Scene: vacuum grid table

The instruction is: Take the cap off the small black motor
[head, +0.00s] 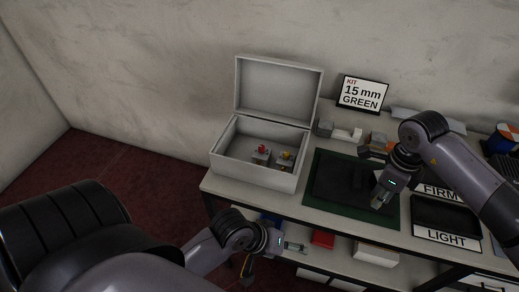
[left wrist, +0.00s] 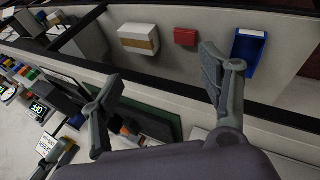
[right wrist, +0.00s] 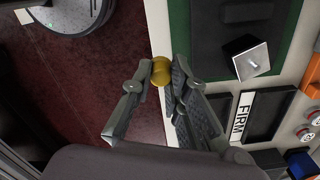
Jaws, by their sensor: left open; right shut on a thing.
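My right gripper (right wrist: 163,72) is shut on a small yellow round cap (right wrist: 161,72), held between its fingertips. In the head view the right gripper (head: 378,203) is over the front edge of the green-bordered black mat (head: 325,190). A black block with a bare silver square face, seemingly the small black motor (right wrist: 238,48), stands on the mat, apart from the cap. In the head view it is dark against the mat and hard to make out. My left gripper (head: 292,247) is open and empty, low in front of the table; its spread fingers show in the left wrist view (left wrist: 160,72).
An open grey box (head: 255,178) with red-topped and yellow-topped pieces stands left of the mat. FIRM and LIGHT (head: 446,237) trays lie to the right. A 15 mm GREEN sign (head: 361,94) stands behind. A lower shelf holds red (left wrist: 186,37), white and blue (left wrist: 249,52) containers.

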